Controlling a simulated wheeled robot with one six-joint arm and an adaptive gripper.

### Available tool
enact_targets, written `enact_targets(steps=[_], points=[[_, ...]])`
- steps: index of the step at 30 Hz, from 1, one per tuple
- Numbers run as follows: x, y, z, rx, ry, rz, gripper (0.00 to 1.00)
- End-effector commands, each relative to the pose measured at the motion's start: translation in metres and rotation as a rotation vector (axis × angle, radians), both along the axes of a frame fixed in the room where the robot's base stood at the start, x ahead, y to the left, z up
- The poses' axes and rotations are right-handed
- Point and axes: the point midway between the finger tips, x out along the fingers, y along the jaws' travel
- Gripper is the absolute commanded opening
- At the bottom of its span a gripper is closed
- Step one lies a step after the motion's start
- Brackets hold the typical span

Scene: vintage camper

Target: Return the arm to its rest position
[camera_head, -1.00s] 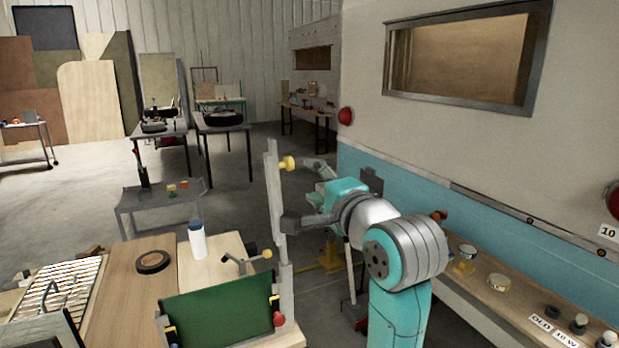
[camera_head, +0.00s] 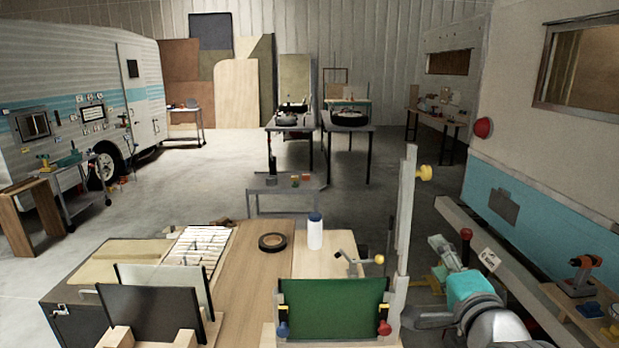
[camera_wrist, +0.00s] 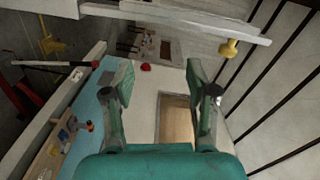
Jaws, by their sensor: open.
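My gripper (camera_wrist: 159,76) shows in the wrist view with its two teal fingers spread wide and nothing between them. Beyond the fingers, the picture is tilted and shows a camper's side with its window (camera_wrist: 176,128). In the head view, my arm (camera_head: 476,292) is at the lower right, partly cut off by the frame's edge. It reaches forward between the upright grey post (camera_head: 402,235) and the teal-and-white camper wall (camera_head: 530,213). The finger opening is too small to judge in the head view.
A wooden bench (camera_head: 247,262) holds a white bottle (camera_head: 315,232), black tape ring (camera_head: 272,241) and green panel (camera_head: 333,307). Open floor (camera_head: 215,180) lies behind.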

Motion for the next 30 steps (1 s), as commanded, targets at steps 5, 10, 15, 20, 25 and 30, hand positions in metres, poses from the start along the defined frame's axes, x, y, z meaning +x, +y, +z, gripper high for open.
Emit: enact_targets(steps=[5, 10, 15, 20, 25, 30], points=[[-0.018, 0.006, -0.065, -0.104, 0.032, -0.001, 0.57], [-0.042, 0.012, -0.118, -0.211, 0.053, 0.004, 0.57], [-0.073, 0.017, -0.166, -0.319, 0.075, 0.007, 0.57], [-0.108, 0.023, -0.207, -0.426, 0.099, 0.015, 0.57], [-0.149, 0.029, -0.244, -0.541, 0.121, 0.029, 0.57], [-0.195, 0.034, -0.274, -0.661, 0.142, 0.045, 0.57]])
